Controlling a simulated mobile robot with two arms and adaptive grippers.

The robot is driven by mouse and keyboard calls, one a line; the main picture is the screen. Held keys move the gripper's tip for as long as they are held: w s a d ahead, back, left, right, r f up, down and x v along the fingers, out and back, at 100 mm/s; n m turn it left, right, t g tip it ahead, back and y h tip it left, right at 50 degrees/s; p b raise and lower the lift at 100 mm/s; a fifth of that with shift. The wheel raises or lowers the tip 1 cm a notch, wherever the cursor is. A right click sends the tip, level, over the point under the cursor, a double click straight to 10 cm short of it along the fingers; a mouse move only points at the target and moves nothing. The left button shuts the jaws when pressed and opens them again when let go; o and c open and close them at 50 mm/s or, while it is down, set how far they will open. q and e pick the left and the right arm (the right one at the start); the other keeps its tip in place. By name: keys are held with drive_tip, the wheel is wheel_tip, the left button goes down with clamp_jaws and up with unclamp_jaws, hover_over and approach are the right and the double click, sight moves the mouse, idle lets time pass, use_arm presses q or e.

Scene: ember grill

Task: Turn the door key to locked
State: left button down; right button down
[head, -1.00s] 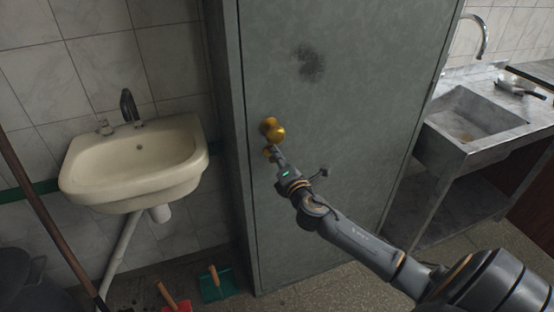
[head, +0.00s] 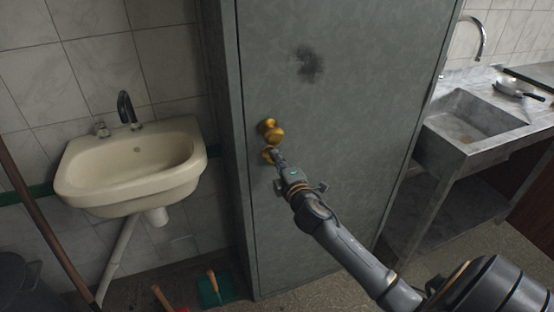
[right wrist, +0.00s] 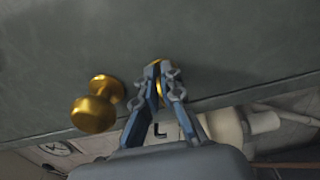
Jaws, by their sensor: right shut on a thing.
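The grey door (head: 345,130) is shut. A round gold knob (head: 270,130) is near its left edge, and it also shows in the right wrist view (right wrist: 97,107). Below the knob is a gold lock plate (head: 267,155). My right gripper (head: 277,156) is at this plate, its fingers pointing at it. In the right wrist view the fingertips (right wrist: 158,78) are shut on the door key, with a little gold showing between and behind them. The key is mostly hidden, so its angle cannot be told. My left gripper is not in view.
A cream washbasin (head: 130,185) is on the tiled wall left of the door. A stone sink (head: 470,120) with a counter is on the right. A teal dustpan (head: 222,290) lies on the floor near the door's foot. A wooden pole (head: 45,220) leans at far left.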

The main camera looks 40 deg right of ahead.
idle(0.3)
drive_tip(key=c, duration=1.5)
unclamp_jaws()
drive_tip(key=shift+c, duration=0.2)
drive_tip(key=shift+s, duration=0.1)
drive_tip(key=v, duration=1.1)
drive_tip(key=shift+s, duration=0.4)
drive_tip(key=shift+f, duration=0.1)
